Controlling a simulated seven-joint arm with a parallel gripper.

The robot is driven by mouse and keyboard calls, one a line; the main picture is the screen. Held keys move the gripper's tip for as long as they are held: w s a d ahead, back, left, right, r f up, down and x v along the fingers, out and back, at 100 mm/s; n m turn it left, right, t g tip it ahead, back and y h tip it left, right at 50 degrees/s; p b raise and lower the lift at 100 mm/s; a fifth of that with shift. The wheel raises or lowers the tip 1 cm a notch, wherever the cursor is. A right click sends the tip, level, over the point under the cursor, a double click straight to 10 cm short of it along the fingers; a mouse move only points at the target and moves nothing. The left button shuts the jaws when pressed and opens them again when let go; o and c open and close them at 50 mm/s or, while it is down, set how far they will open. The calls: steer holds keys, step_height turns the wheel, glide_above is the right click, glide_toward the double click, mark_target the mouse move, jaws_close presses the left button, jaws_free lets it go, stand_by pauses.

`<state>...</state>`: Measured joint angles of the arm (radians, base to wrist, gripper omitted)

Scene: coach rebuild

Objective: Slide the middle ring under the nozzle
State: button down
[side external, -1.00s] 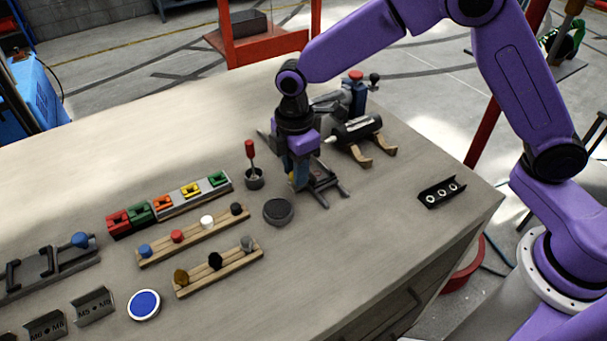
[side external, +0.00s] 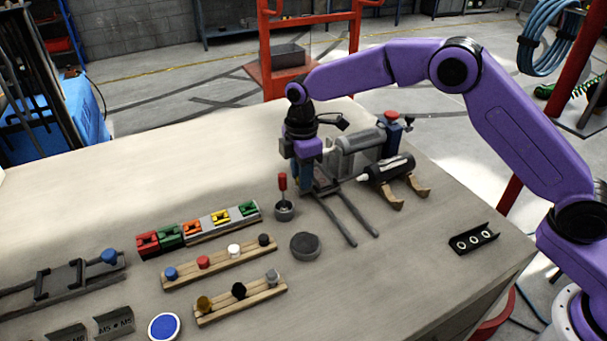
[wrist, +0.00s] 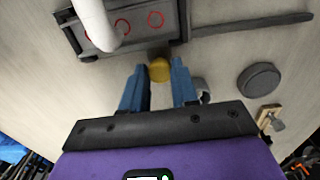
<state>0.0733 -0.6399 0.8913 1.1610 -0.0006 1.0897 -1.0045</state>
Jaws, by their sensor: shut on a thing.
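My gripper (wrist: 159,68) is shut on a yellow knob (wrist: 159,71) at the near edge of a grey sliding plate (wrist: 176,30). The plate bears red rings. The middle ring (wrist: 123,27) shows just right of the white nozzle (wrist: 95,18); its left edge is close to or behind the tip. Another ring (wrist: 155,19) is further right, and one at the left is largely hidden by the nozzle. In the side view my gripper (side external: 306,187) is at the plate's left side, and the nozzle (side external: 363,178) points at the plate from a black cylinder (side external: 390,170).
Two dark rails (side external: 350,220) run clear toward the front. A round dark puck (side external: 305,246) and a cup holding a red-handled tool (side external: 284,210) stand nearby at the left. Wooden cradle legs (side external: 410,191) stand at the right. A grey machine (side external: 357,145) stands behind.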

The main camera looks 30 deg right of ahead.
steer(key=c, duration=0.8)
jaws_free()
steer(key=shift+c, duration=0.2)
step_height(320, 180, up, 18)
steer(key=shift+f, duration=0.2)
steer(key=s+d+f+m, duration=0.1)
steer(key=s+d, duration=0.2)
steer(key=s, duration=0.6)
steer(key=s+d+m, duration=0.2)
steer(key=s+d, duration=0.1)
steer(key=s, duration=0.7)
steer(key=s+d+f+m, duration=0.1)
steer(key=s+d+f, duration=0.3)
steer(key=s+d, duration=0.3)
steer(key=s+d+f+m, duration=0.1)
steer(key=s+d+f, duration=0.2)
steer(key=s+d, duration=0.4)
steer(key=s, duration=0.5)
steer(key=shift+s+f, duration=0.35)
steer(key=shift+f, duration=0.05)
